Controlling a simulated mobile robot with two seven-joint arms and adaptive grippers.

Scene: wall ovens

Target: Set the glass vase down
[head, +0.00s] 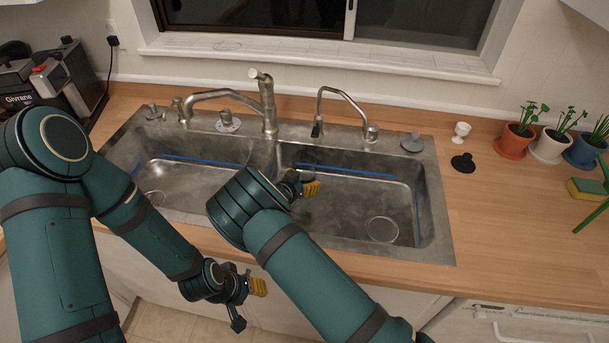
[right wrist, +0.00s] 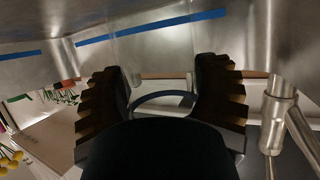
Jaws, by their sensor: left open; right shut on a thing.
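My right gripper (head: 303,187) is over the double sink, near the divider and the right basin. In the right wrist view its ridged fingers (right wrist: 163,78) stand apart, shut on the glass vase (right wrist: 158,58). The vase is clear and shows only as a faint outline between and beyond the fingers; its base and what lies under it cannot be made out. In the head view the vase cannot be told apart from the sink behind it. My left gripper (head: 244,291) is open and empty, low in front of the counter's front edge.
The steel sink (head: 440,225) has a tall faucet (head: 268,105) and a smaller curved tap (head: 345,95) behind it. A black stopper (head: 463,162), a white cup (head: 461,131), potted plants (head: 514,139) and a sponge (head: 586,189) are on the right. Wooden counter (head: 500,235) right of the sink is clear.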

